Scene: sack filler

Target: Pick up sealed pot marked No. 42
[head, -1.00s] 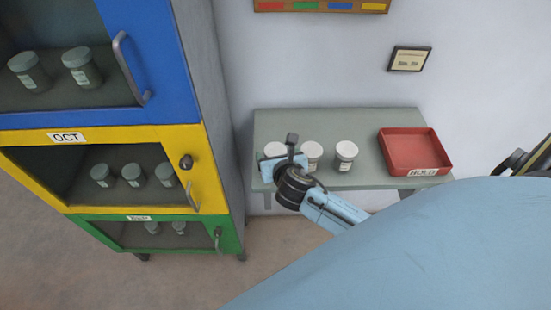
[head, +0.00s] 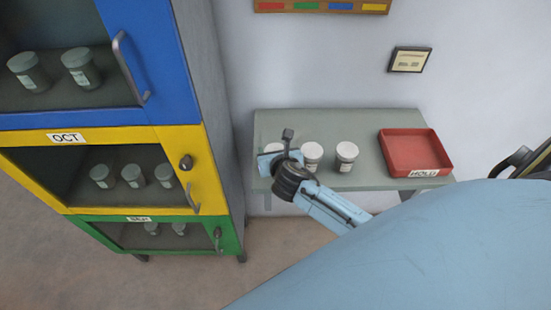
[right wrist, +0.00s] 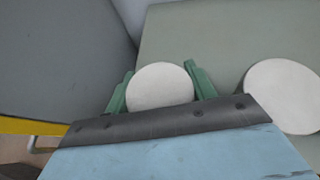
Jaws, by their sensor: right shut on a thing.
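Three white-lidded pots stand in a row on the grey-green wall shelf (head: 380,120). The leftmost pot (head: 275,148) is mostly hidden behind my right gripper (head: 284,158). In the right wrist view my right gripper (right wrist: 160,88) has its green fingers on both sides of a round white lid (right wrist: 160,86), shut on that pot. The middle pot (head: 312,155) and the right pot (head: 347,156) stand apart to its right; their labels are too small to read, so I cannot tell which is No. 42. My left gripper is not in view.
A red tray (head: 415,152) marked HOLD sits at the shelf's right end. A cabinet with blue, yellow (head: 208,165) and green doors stands close on the left, with more pots behind its doors. A small framed notice (head: 410,60) hangs above the shelf.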

